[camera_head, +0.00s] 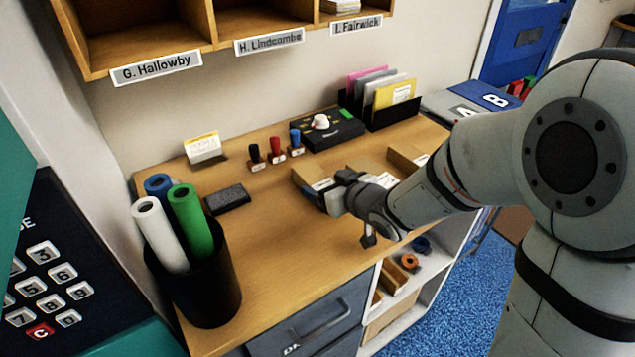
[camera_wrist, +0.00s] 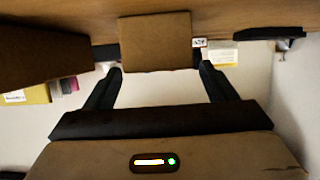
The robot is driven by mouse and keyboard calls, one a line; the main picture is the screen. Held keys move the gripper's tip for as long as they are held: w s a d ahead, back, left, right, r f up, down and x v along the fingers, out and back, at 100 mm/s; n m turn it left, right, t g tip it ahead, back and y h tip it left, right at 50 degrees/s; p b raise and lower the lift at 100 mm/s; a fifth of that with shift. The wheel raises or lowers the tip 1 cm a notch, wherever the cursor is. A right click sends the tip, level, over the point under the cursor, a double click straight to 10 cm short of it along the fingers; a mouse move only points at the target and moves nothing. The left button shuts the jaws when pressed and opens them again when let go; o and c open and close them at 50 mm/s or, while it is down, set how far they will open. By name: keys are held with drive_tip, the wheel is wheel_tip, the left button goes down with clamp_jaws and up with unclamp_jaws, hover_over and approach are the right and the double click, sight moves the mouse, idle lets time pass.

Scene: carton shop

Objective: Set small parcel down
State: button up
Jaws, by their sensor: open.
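The small parcel is a brown carton (camera_wrist: 155,42) in the wrist view, resting on the desk. My gripper (camera_wrist: 161,72) is open, its two dark fingers reaching to either side of the parcel. The left finger looks very close to the parcel; whether it touches is unclear. A gap shows on the right. In the head view my gripper (camera_head: 327,197) is low over the desk (camera_head: 275,215), and the parcel (camera_head: 312,182) shows just beyond it, partly hidden by the gripper.
More brown cartons lie to the right, one (camera_head: 407,157) near the desk's right end; another carton (camera_wrist: 45,45) fills the wrist view's left. Stamps (camera_head: 275,148), a black box (camera_head: 327,132) and a file rack (camera_head: 392,103) stand behind.

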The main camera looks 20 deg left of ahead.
drive_tip(key=shift+x, duration=0.85)
drive_tip(key=c, duration=1.2)
